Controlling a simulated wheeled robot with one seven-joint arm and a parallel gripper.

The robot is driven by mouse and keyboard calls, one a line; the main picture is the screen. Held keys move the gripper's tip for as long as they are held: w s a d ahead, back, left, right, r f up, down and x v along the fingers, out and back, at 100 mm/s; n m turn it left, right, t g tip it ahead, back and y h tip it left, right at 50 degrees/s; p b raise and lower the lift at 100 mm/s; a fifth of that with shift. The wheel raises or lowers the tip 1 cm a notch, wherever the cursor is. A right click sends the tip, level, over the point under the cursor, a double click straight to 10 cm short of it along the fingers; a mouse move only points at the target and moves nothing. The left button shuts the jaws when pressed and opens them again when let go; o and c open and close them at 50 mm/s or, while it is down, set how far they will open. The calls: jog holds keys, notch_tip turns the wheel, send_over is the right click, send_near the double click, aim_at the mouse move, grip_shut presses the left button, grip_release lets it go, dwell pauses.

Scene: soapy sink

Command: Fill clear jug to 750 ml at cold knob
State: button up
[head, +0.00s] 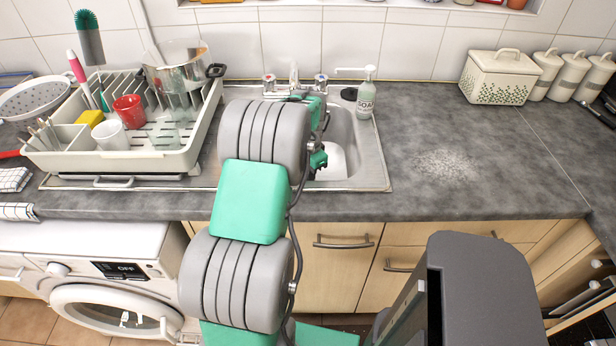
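The sink (366,160) is at the back middle of the counter, with the tap (293,74) behind it. The cold knob (321,80), with a blue mark, is right of the tap, and a red-marked knob (269,83) is left of it. My arm covers much of the sink. Green parts at the arm's end, around my gripper (318,159), show over the basin; its fingers are not clear enough to tell open from shut. A white round thing (334,166) shows in the basin.
A soap bottle (365,95) stands right of the tap. The counter to the right (470,130) is mostly free.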

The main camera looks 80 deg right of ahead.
grip_shut()
dwell(1.1)
jog(key=d, duration=0.2)
jog(key=w+d, duration=0.1)
jog(key=d, duration=0.4)
jog(key=shift+w, duration=0.25)
dwell(5.5)
